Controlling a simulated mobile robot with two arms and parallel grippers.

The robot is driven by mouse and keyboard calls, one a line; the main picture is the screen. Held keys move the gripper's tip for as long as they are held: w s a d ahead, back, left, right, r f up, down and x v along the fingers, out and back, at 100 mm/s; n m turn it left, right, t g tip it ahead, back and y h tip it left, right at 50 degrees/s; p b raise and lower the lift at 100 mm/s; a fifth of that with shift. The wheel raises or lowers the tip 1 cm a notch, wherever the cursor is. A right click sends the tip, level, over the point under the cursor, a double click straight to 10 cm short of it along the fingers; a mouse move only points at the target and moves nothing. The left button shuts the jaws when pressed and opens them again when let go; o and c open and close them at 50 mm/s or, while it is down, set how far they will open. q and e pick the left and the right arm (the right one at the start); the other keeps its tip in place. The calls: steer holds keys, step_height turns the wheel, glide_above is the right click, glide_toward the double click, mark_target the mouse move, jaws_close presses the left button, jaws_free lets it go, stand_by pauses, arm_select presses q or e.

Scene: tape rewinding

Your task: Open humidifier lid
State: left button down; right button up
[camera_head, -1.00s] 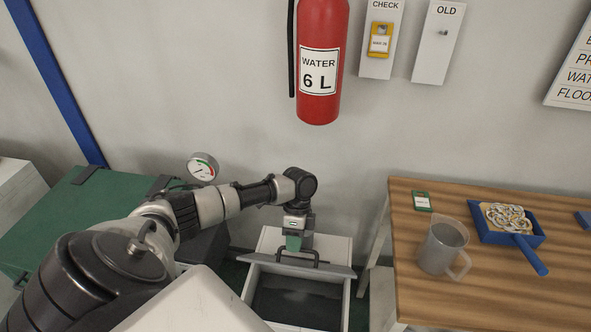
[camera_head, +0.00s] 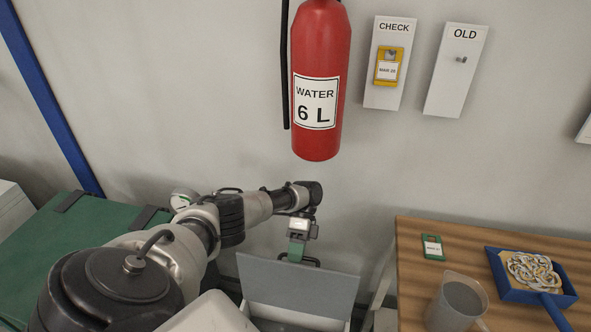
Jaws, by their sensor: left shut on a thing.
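The humidifier is a white box (camera_head: 268,324) with a dark inside, low in the middle and partly cut off by the bottom edge. Its grey lid (camera_head: 300,288) is raised and tilted up, with its flat face toward me. A dark handle (camera_head: 312,262) shows behind the lid's top edge. My left gripper (camera_head: 297,250), with green fingers, is shut on this handle from above. The finger ends are partly hidden behind the lid. My right gripper is out of view.
A wooden table (camera_head: 415,285) stands at right with a grey jug (camera_head: 458,303), a green tag (camera_head: 432,247) and a blue tray (camera_head: 510,290) of rings. A red extinguisher (camera_head: 319,140) hangs on the wall above. A green case (camera_head: 60,245) is at left.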

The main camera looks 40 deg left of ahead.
arm_select(q)
steer(key=shift+w+a+f+g, duration=0.15)
steer(key=shift+f, duration=0.2)
steer(key=shift+w+a+f+g, duration=0.1)
steer(key=shift+f+g, duration=0.05)
steer(key=shift+f, duration=0.2)
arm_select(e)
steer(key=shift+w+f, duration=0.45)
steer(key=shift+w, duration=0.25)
arm_select(q)
steer(key=c, duration=1.3)
jaws_free()
steer(key=shift+w+a, duration=0.1)
steer(key=shift+c, duration=0.2)
steer(key=shift+o, duration=0.9)
steer(key=shift+w, duration=0.1)
steer(key=shift+r, duration=0.15)
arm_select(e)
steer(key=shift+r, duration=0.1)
arm_select(q)
steer(key=shift+r, duration=0.1)
steer(key=w+d+r+p, duration=0.1)
steer(key=w+d+r, duration=0.1)
steer(key=d+r, duration=0.8)
steer(key=shift+d+r, duration=0.4)
steer(key=shift+d, duration=0.35)
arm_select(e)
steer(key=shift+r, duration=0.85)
